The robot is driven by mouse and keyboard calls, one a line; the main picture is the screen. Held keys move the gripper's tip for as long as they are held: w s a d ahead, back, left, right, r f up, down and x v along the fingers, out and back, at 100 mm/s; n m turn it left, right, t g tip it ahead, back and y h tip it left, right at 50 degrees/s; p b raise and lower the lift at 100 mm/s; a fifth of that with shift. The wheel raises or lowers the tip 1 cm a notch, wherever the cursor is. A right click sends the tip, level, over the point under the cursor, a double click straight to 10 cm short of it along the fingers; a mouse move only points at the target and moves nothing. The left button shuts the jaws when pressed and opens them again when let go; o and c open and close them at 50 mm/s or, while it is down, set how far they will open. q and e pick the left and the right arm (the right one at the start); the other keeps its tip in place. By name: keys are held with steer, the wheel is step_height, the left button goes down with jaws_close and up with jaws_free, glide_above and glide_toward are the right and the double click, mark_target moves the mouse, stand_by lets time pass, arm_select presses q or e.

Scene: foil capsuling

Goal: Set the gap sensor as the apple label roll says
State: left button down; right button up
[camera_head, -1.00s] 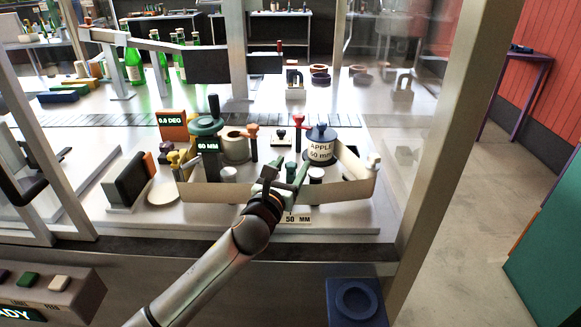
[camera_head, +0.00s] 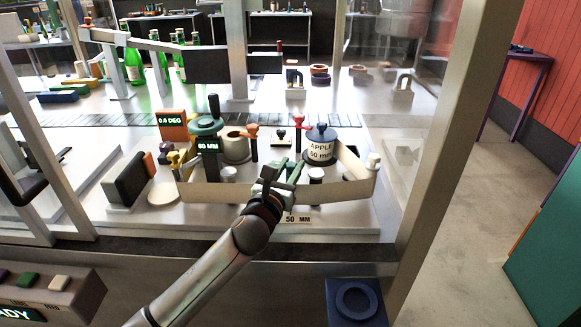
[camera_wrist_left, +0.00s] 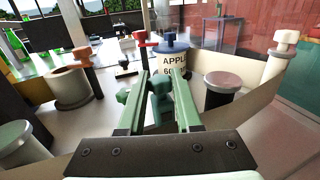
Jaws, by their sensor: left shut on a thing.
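The blue-topped apple label roll (camera_head: 320,145) stands at the right of the machine's plate; its label reads "APPLE" and what looks like "60 mm". It also shows in the wrist view (camera_wrist_left: 172,62), partly behind my fingers. My left gripper (camera_head: 284,176) is at the front of the plate, in front of the label web (camera_head: 218,192). Its green fingers (camera_wrist_left: 160,95) are shut on a small green knob (camera_wrist_left: 130,97), which they partly hide. A plate marked "50 MM" (camera_head: 297,219) is just below the gripper. My right gripper is not in view.
A green handwheel (camera_head: 205,126) has a "60 MM" display (camera_head: 207,145). An orange box (camera_head: 172,125) reads "0.6 DEG". Red (camera_head: 298,122), orange and yellow knobs stand around. Frame posts flank the machine; a blue holder (camera_head: 356,302) is at front right.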

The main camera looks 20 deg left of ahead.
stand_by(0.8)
arm_select(q)
steer(key=shift+s+a+p, duration=0.1)
steer(key=shift+a+p, duration=0.25)
steer(key=shift+s+a+p, duration=0.2)
steer(key=shift+a+p, duration=0.15)
steer(key=shift+a, duration=0.2)
steer(key=shift+s+a+p, duration=0.15)
steer(key=shift+a+p, duration=0.15)
steer(key=shift+a, duration=0.25)
steer(key=c, duration=0.6)
jaws_free()
steer(key=s, duration=0.6)
steer(key=s+b, duration=0.1)
steer(key=s, duration=0.5)
steer(key=shift+s+a, duration=0.2)
steer(key=shift+s, duration=0.05)
